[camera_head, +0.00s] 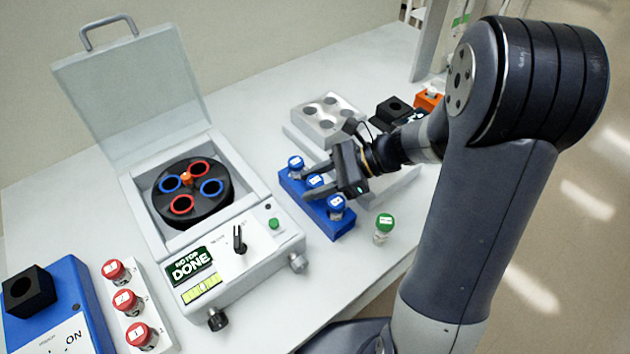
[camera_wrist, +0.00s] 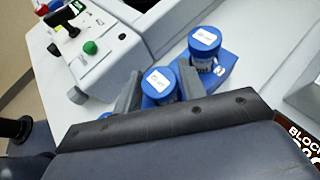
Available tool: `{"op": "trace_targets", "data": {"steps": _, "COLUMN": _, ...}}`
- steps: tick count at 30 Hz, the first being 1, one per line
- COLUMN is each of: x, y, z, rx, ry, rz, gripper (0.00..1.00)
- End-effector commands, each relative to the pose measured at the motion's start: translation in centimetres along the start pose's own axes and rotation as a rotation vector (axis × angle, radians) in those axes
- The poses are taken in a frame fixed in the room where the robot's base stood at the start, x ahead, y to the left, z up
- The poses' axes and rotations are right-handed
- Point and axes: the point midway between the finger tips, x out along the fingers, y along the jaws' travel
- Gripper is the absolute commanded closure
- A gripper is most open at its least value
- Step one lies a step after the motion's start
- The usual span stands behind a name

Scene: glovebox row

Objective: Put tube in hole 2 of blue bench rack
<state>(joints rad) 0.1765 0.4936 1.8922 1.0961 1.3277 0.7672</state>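The blue bench rack (camera_head: 318,217) stands on the bench right of the centrifuge, with three blue-capped tubes in a row. The far tube (camera_head: 295,162) and the near tube (camera_head: 336,204) stand upright. My gripper (camera_head: 312,182) is over the rack, its fingers closed closely on both sides of the middle blue-capped tube (camera_head: 315,181). That tube's cap is level with its neighbours, in the middle hole. In the wrist view the middle cap (camera_wrist: 158,83) sits between my fingers, and another blue cap (camera_wrist: 205,41) stands beyond. The lower tube bodies and hole numbers are hidden.
The centrifuge (camera_head: 240,262) has its lid up and shows "DONE". A green-capped tube (camera_head: 384,227) stands close right of the rack. A grey block with holes (camera_head: 328,118) is behind. A white rack with red-capped tubes (camera_head: 130,302) is at left.

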Motion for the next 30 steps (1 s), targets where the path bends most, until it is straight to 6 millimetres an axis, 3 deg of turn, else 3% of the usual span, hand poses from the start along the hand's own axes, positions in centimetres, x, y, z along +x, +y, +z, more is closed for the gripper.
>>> {"op": "trace_targets", "data": {"steps": 18, "x": -10.9, "y": -0.1, "z": 0.0, "rx": -0.001, "ry": 0.000, "rz": -0.004, "gripper": 0.61}}
{"op": "trace_targets", "data": {"steps": 30, "x": -12.1, "y": 0.0, "z": 0.1, "rx": 0.000, "ry": 0.000, "rz": 0.000, "gripper": 0.61}}
